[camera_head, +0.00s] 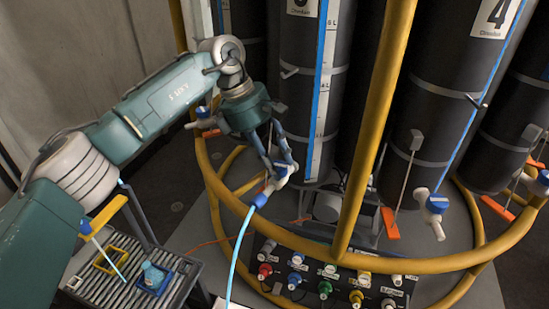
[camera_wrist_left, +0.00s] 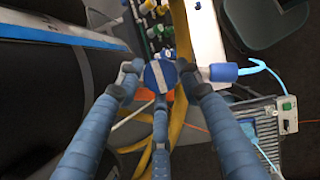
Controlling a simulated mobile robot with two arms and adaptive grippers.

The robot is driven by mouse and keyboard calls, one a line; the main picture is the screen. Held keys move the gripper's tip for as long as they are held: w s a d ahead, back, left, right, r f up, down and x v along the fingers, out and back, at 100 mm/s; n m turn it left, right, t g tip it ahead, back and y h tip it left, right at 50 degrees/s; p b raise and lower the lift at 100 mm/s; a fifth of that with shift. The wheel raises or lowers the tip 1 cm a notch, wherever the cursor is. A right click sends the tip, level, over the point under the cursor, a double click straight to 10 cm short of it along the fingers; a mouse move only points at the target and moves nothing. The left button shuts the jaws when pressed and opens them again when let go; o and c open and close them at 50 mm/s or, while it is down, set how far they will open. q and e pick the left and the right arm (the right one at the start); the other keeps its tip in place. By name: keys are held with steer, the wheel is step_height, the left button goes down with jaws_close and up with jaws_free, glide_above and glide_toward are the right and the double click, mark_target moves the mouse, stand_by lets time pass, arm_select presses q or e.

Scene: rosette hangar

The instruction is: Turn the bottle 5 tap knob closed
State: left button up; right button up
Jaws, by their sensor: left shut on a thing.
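The blue tap knob with a white stripe (camera_wrist_left: 160,77) sits between the fingertips of my left gripper (camera_wrist_left: 159,74) in the left wrist view. The gripper is shut on it. In the head view my left gripper (camera_head: 281,163) reaches down to the white tap (camera_head: 283,174) at the foot of the dark bottle (camera_head: 305,105). The fingers largely hide the knob there. The bottle's number label (camera_head: 302,6) is cut off by the top edge. A blue fitting (camera_head: 262,198) with a light blue hose (camera_head: 239,250) comes off the tap. My right gripper is not in view.
A yellow tube frame (camera_head: 372,125) rings the bottles, with an upright right of my gripper. Bottle 4 (camera_head: 455,70) has its own blue-knobbed tap (camera_head: 436,204). A panel of coloured connectors (camera_head: 325,289) is below.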

arm_select(q)
steer(key=shift+w+d+r+m+g+p, duration=0.1)
steer(key=shift+d+r+m+g+p, duration=0.2)
steer(key=shift+m, duration=0.5)
steer(key=shift+w+a+r+m+g+p, duration=0.1)
steer(key=shift+m+g+p, duration=0.3)
steer(key=shift+m, duration=0.4)
steer(key=shift+f, duration=0.1)
steer(key=o, duration=1.1)
steer(key=shift+s, duration=0.25)
steer(key=shift+f, duration=0.1)
steer(key=shift+w+a, duration=0.1)
steer(key=shift+w+a+r, duration=0.1)
steer(key=shift+a+r, duration=0.05)
steer(key=shift+r, duration=0.2)
steer(key=v, duration=1.1)
steer(key=shift+d+r, duration=0.25)
steer(key=shift+d, duration=0.05)
